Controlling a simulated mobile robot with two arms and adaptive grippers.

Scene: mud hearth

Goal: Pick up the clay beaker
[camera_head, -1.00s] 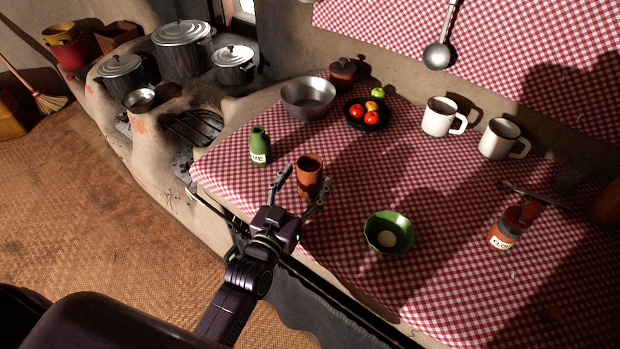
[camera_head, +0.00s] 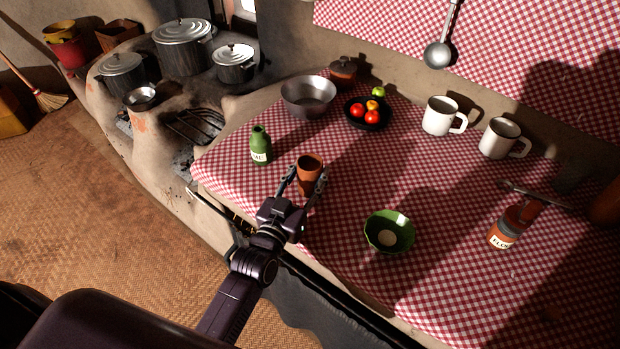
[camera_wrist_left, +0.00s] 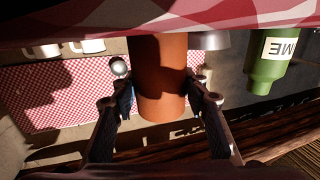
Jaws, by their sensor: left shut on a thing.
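The clay beaker (camera_head: 309,164) is orange-brown and stands upright on the checked cloth near the table's front edge. It fills the middle of the left wrist view (camera_wrist_left: 160,80), which is upside down. My left gripper (camera_head: 307,179) reaches in from the front. Its two fingers are on either side of the beaker and shut on it. In the left wrist view its fingertips (camera_wrist_left: 166,95) lie against the beaker's sides. Part of the beaker's lower body is hidden behind the gripper in the head view. My right gripper is not in view.
A green bottle (camera_head: 260,146) stands left of the beaker. A green bowl (camera_head: 404,236) lies to its right. A metal bowl (camera_head: 308,97) and a dark fruit plate (camera_head: 353,118) are behind. Two white mugs (camera_head: 437,116) (camera_head: 497,138) stand at the back right. Cloth between beaker and mugs is clear.

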